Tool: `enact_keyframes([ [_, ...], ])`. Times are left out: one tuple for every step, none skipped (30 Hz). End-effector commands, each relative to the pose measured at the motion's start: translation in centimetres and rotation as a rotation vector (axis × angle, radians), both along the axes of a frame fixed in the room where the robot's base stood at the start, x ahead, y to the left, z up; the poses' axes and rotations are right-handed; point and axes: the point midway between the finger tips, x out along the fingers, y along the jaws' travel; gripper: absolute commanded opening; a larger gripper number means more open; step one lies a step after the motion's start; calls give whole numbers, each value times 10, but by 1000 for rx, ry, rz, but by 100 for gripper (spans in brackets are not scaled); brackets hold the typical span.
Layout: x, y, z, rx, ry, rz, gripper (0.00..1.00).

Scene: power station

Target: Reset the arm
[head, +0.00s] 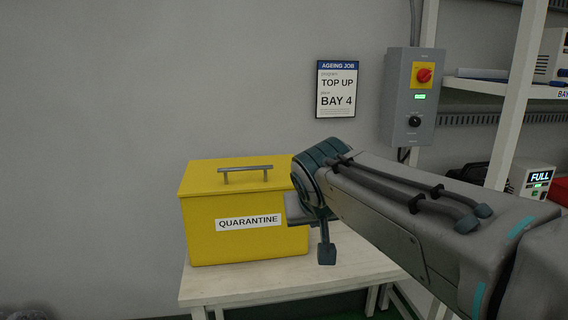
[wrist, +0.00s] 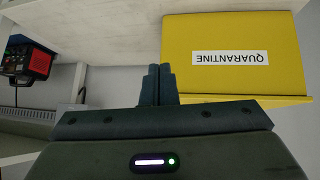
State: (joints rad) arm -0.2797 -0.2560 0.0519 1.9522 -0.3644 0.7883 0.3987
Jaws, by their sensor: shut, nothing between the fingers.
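My arm (head: 420,215) reaches in from the right in the head view. My gripper (head: 326,254) is at its far end, in front of the right side of the yellow QUARANTINE box (head: 245,240) and above the table. In the wrist view my gripper (wrist: 158,71) has its two dark fingers together, with nothing between them. The yellow box (wrist: 235,80) shows there upside down, beside the fingers. I cannot tell how wide the gap between fingers and box is. Part of the box's right side is hidden behind my arm.
The box has a closed lid with a grey handle (head: 246,174) and stands on a pale table (head: 240,290). A grey control box (head: 409,97) with a red knob and a sign (head: 336,89) reading "TOP UP BAY 4" are on the wall. A white shelf rack (head: 517,95) stands at the right.

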Motion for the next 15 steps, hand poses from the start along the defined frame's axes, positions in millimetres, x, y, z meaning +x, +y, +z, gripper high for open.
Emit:
enact_keyframes([
  [-9,-11,16,-2,32,-13,0],
  [-14,-16,17,-2,49,-17,0],
  [-21,-22,18,-3,74,-25,0],
  [-27,-27,19,-2,91,-28,0],
  [-32,-31,20,-1,109,-33,0],
  [-40,-37,21,-1,133,-39,0],
  [-46,-41,22,1,151,-42,0],
  [-52,-45,23,3,169,-47,0],
  [-60,-50,24,6,194,-53,0],
  [-66,-54,26,8,211,-56,0],
  [-73,-58,27,12,229,-60,0],
  [-81,-62,28,17,251,-66,0],
  [-87,-65,30,21,269,-69,0],
  [-94,-68,31,26,285,-73,0],
  [-103,-72,33,32,308,-78,0],
])
